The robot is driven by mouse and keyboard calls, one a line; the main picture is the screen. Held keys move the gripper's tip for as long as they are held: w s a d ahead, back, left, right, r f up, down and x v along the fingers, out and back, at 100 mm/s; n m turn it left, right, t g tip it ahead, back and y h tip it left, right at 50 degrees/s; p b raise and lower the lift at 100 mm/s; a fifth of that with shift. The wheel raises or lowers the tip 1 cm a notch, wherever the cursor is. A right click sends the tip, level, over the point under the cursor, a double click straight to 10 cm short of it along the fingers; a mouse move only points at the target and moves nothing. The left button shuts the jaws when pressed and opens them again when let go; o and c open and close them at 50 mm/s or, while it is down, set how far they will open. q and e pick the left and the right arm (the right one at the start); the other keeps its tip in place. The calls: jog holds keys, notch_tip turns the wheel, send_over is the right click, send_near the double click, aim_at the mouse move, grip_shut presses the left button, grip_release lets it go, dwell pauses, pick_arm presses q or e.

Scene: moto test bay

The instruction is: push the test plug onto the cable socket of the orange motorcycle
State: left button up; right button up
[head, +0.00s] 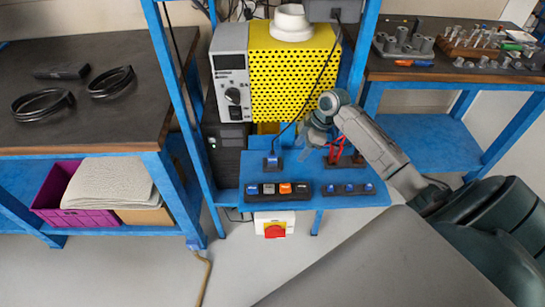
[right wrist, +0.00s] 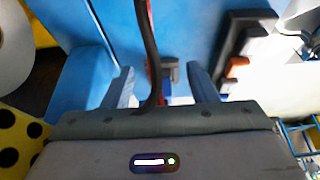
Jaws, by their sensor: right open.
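The test plug (head: 272,162) is a small blue and dark block on the blue shelf, with a black cable rising from it. My right gripper (head: 318,130) is open above the shelf, to the right of the plug in the head view. In the right wrist view the two fingers (right wrist: 162,88) stand apart, with the black cable (right wrist: 148,40) crossing in front of them. A small grey and blue part shows between the fingers; I cannot tell whether it is the plug. The orange motorcycle and its cable socket are not seen. My left gripper is not in view.
The blue shelf (head: 225,203) carries two dark switch strips (head: 277,190) and a red tool (head: 336,150). A yellow perforated machine (head: 292,75) stands behind it. Workbenches (head: 115,50) stand at the left and right.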

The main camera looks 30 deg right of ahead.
aim_at(275, 153)
jog(key=w+a, duration=0.1)
jog(key=a, duration=0.1)
jog(key=w+a+p, duration=0.1)
jog(key=a, duration=0.1)
jog(key=w+a+p, duration=0.1)
jog(key=w+a, duration=0.1)
jog(key=shift+a, duration=0.25)
jog(key=shift+p+x, duration=0.5)
jog(key=shift+x, duration=2)
jog(key=shift+c, duration=0.4)
jog(key=c, duration=0.9)
